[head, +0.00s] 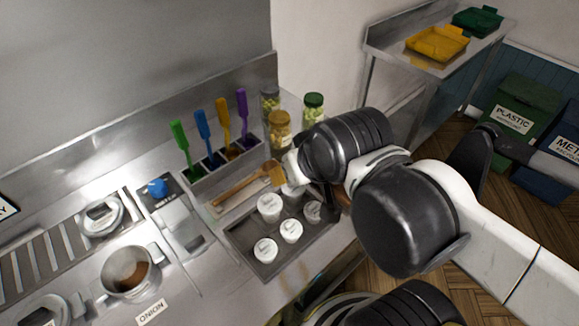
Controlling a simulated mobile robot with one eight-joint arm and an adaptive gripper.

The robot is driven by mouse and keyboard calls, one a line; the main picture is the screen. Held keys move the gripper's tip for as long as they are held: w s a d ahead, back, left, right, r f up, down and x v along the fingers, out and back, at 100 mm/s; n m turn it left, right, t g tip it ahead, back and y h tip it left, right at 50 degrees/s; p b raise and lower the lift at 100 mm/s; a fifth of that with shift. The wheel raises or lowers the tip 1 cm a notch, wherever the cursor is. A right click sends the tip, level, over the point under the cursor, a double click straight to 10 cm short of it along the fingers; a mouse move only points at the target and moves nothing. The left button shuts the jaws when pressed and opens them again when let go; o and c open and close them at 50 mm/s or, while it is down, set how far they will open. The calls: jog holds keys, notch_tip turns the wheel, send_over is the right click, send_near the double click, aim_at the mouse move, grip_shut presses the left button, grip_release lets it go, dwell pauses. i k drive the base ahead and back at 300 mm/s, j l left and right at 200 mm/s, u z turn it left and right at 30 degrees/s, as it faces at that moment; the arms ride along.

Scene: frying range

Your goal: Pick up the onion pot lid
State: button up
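An open metal pot (130,273) with brown contents stands on the steel counter at the lower left, behind a label reading ONION (151,312). A round pale lid (102,215) with a dark handle lies behind the pot, at the slatted rack. Another lid (45,312) shows at the bottom left corner; I cannot tell from the labels which one is the onion lid. My arm reaches in from the right, and my gripper (289,163) is at its far end, well right of both lids. Its fingers are mostly hidden, so its opening does not show.
A dark tray (238,238) with several white-lidded jars lies below my arm's end. A blue-knobbed device (158,188) sits right of the rack.

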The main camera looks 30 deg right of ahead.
aim_at(104, 215)
jog(key=u, duration=1.25)
